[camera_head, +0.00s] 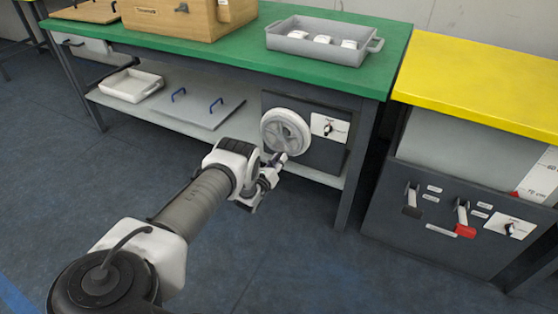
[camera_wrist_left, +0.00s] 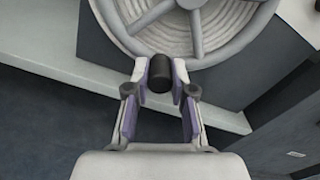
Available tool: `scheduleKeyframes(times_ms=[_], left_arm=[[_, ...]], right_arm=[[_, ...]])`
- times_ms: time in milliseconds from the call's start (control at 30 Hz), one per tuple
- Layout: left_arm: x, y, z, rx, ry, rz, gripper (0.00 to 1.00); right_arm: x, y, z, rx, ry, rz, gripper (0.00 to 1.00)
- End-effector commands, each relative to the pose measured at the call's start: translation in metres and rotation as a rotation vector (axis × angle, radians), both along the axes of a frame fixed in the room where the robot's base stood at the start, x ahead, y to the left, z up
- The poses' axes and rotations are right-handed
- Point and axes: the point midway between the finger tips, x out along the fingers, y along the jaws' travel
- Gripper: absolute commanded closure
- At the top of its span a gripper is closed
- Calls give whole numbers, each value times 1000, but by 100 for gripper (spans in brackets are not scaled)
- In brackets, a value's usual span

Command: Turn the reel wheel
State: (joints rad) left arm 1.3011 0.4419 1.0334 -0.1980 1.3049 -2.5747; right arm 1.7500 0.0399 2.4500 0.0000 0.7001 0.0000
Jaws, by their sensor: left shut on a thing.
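The reel wheel (camera_head: 285,132) is a pale grey spoked disc on the dark front panel under the green table. In the left wrist view the wheel (camera_wrist_left: 188,20) fills the top, with its spokes and ridged inside showing. A dark round handle knob (camera_wrist_left: 160,74) sits at the wheel's lower rim. My left gripper (camera_head: 276,163) reaches the bottom of the wheel. In the left wrist view its two fingers (camera_wrist_left: 160,82) are on either side of the knob and shut on it. My right gripper is not in view.
A small white switch plate (camera_head: 330,127) is just right of the wheel. A lower shelf holds a white tray (camera_head: 131,85) and a flat lid (camera_head: 196,108). A table leg (camera_head: 356,165) stands to the right. The floor in front is clear.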

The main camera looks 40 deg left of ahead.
Motion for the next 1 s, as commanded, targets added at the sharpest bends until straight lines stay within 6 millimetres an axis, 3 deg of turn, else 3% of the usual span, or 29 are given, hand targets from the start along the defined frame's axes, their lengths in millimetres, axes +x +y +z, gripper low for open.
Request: scheduleKeyframes(times_ms=[67, 100, 167, 567, 1000], left_arm=[[1, 0, 1, 0, -3, 1, 100], [1, 0, 1, 0, -3, 1, 70], [1, 0, 1, -1, -3, 1, 51], [-8, -1, 0, -1, 1, 1, 51], [-104, -24, 0, -3, 0, 2, 51]], right_arm=[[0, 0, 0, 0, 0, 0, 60], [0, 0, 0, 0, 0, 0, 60], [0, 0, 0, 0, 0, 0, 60], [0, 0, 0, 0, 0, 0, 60], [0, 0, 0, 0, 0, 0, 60]])
